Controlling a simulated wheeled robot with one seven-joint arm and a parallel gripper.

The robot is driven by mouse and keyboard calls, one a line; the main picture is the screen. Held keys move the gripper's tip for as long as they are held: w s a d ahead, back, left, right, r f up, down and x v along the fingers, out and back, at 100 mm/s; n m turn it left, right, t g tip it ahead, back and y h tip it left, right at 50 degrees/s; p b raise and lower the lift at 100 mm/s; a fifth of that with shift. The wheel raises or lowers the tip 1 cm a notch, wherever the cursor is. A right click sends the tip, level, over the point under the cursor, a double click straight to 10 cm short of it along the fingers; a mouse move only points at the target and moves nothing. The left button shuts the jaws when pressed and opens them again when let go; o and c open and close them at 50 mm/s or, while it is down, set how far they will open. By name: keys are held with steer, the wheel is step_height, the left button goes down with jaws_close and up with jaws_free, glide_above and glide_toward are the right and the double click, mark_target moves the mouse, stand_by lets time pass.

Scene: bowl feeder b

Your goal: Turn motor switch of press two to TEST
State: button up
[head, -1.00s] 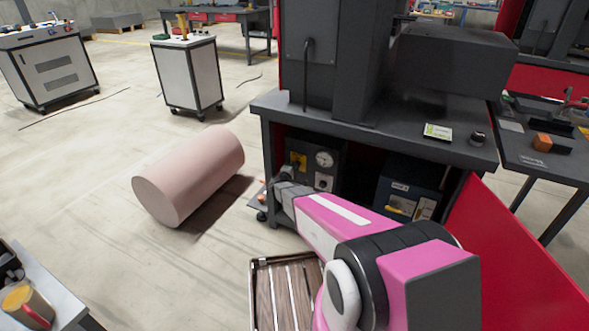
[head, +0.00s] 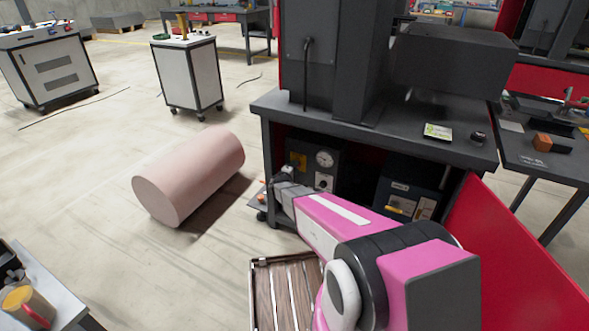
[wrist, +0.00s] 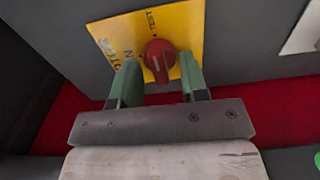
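The motor switch is a red rotary knob (wrist: 158,60) on a yellow plate (wrist: 185,22) in the wrist view. The plate has the word TEST by its upper edge and other lettering on its left, partly hidden. The knob's handle points down in the picture, away from TEST. My gripper (wrist: 159,80) is open, with a green finger on each side of the knob and gaps between them and it.
A gauge (head: 324,158) sits right of the plate. The press table (head: 350,133) overhangs the box, and a dark blue unit (head: 412,186) stands to the right in the same bay. A pink cylinder (head: 190,175) lies on the floor at left; open floor surrounds it.

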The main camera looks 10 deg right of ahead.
steer(key=v, duration=1)
steer(key=shift+s+a, duration=0.2)
steer(key=shift+s, duration=0.15)
